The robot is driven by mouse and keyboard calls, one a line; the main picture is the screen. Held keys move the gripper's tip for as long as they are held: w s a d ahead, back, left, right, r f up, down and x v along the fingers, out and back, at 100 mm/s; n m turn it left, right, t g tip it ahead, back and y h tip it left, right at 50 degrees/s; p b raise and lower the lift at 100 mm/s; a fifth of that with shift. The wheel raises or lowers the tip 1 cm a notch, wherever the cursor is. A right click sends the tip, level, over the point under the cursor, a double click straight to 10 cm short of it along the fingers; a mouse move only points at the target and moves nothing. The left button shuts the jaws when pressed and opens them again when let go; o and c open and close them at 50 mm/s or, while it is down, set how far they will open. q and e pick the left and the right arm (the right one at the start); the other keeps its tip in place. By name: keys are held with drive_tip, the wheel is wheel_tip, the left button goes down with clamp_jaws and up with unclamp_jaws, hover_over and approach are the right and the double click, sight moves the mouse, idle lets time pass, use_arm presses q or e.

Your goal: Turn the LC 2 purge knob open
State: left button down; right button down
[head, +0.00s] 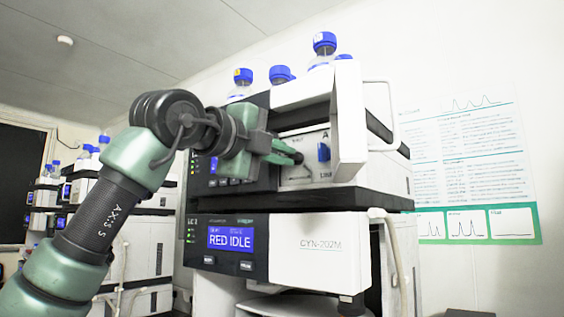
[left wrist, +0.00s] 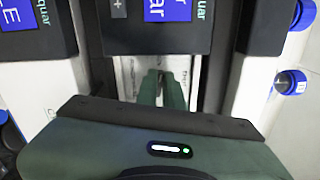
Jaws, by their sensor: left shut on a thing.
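My left gripper (head: 291,156) reaches into the open front compartment of the upper instrument module (head: 258,100). Its green fingers are close together, shut on a small dark knob (head: 299,158) on the pale inner panel (head: 296,176). The fingers hide most of this knob, and its turn angle cannot be read. A blue knob (head: 323,152) sits on the same panel, just right of the fingertips, apart from them. In the left wrist view the gripper (left wrist: 163,78) points into the compartment between dark module fronts; the gripped knob is hidden there. My right gripper is not in view.
A white open door (head: 350,125) stands out right of the compartment, close to the gripper. Blue-capped bottles (head: 325,48) stand on top. Another instrument stack (head: 150,229) stands behind at left. A poster (head: 470,165) hangs on the right wall.

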use_arm(q)
drive_tip(key=shift+n, duration=0.3)
idle(0.4)
drive_tip(key=c, duration=1.5)
unclamp_jaws()
drive_tip(key=shift+c, duration=0.2)
